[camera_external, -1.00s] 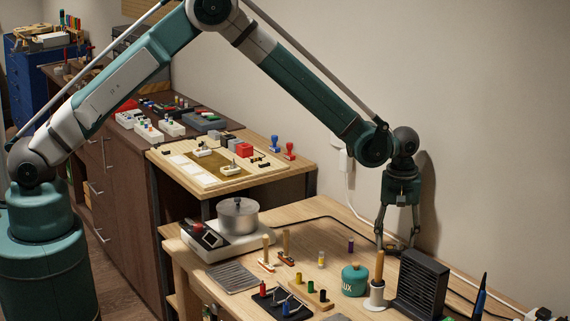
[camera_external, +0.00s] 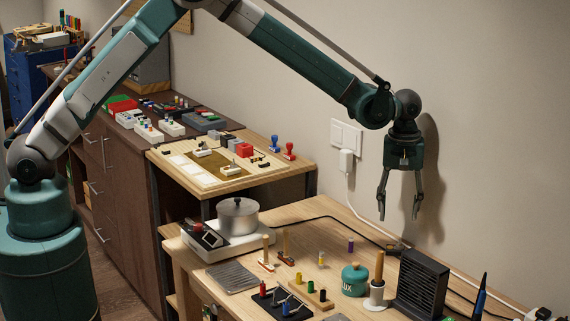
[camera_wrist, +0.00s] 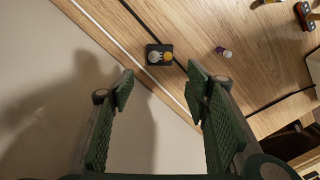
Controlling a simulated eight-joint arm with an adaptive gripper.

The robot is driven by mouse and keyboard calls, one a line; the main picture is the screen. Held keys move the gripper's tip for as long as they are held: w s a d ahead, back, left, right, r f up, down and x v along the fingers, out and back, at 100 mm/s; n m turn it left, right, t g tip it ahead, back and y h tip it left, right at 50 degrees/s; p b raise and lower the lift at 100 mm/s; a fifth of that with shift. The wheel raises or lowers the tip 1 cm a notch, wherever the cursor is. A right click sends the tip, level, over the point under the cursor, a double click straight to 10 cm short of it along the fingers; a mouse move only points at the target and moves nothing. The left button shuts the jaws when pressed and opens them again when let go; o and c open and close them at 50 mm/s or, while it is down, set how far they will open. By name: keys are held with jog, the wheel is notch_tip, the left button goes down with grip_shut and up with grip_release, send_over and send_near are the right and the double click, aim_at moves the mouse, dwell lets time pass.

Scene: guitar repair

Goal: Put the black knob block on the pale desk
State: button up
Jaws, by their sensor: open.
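The black knob block (camera_external: 397,247) is small and dark in the external view. It rests near the back edge of the pale wooden desk (camera_external: 312,238), by the wall.
A black ribbed box (camera_external: 421,285), a teal jar (camera_external: 354,280) and a wooden-handled tool in a white holder (camera_external: 377,285) stand in front of the block. A small purple-topped bottle (camera_external: 351,246) stands left of it. The wall with a white plug (camera_external: 346,160) is close behind.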

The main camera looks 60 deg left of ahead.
jog(key=shift+r, duration=1.05)
jog(key=shift+r, duration=0.1)
jog(key=s+a+r+m+t, duration=0.2)
jog(key=s+a+r, duration=0.7)
jog(key=a+r, duration=0.3)
jog(key=s+a+r+m+t, duration=0.1)
jog(key=s+a+r+m, duration=0.1)
jog(key=s+a+r, duration=1)
jog(key=s+a+r+m+t, duration=0.1)
jog(key=s+a+r, duration=0.2)
jog(key=s, duration=0.3)
jog(key=s+a+r+m+t, duration=0.1)
jog(key=s+a+r, duration=0.25)
jog(key=s, duration=0.25)
jog(key=s+a+f+m+t, duration=0.1)
jog(key=s+a+f, duration=0.1)
jog(key=s, duration=0.6)
jog(key=s+a+f+m+t, duration=0.1)
jog(key=s+a+f+m, duration=0.1)
jog(key=s, duration=0.5)
jog(key=a+f, duration=0.1)
jog(key=a, duration=0.1)
jog(key=shift+s+a, duration=0.35)
jog(key=shift+s, duration=0.05)
